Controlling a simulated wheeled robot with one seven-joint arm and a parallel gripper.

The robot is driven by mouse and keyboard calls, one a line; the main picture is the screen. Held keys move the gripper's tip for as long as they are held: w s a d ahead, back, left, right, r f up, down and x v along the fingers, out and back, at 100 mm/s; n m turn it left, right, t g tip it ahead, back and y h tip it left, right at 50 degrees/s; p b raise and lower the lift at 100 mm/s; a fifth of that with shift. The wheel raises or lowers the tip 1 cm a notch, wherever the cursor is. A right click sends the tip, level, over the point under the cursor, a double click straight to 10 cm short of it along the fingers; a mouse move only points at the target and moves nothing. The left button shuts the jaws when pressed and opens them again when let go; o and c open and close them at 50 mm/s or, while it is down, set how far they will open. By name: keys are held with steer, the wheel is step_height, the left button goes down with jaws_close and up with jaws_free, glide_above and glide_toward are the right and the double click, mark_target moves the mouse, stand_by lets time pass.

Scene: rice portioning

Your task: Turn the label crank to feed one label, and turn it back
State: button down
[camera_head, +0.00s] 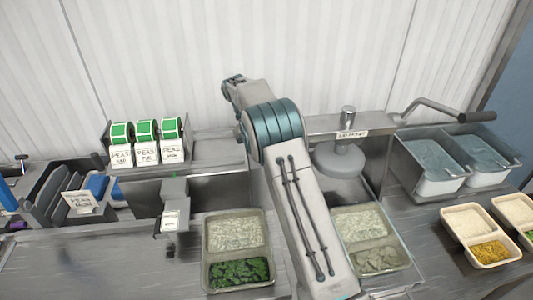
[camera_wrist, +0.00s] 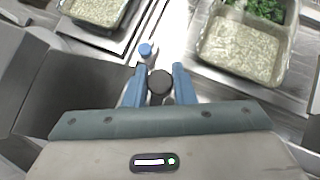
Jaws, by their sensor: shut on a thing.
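In the wrist view, the two blue fingers of my gripper (camera_wrist: 158,88) are shut on a round dark knob (camera_wrist: 161,80), which appears to be the label crank's handle. The rest of the crank is mostly hidden by my gripper, and its angle cannot be told. A small blue-topped peg (camera_wrist: 145,50) stands just beyond the fingertips.
A tray with rice and greens (camera_head: 207,262) lies left of my arm, another rice tray (camera_head: 408,258) right of it. Green label rolls (camera_head: 146,130) stand at back left. A dome-shaped press (camera_head: 340,160) and water bins (camera_head: 438,187) are right. Filled trays (camera_head: 448,228) sit far right.

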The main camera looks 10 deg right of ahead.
steer(key=c, duration=2.2)
jaws_free()
steer(key=c, duration=1.2)
jaws_free()
steer(key=shift+a, duration=0.15)
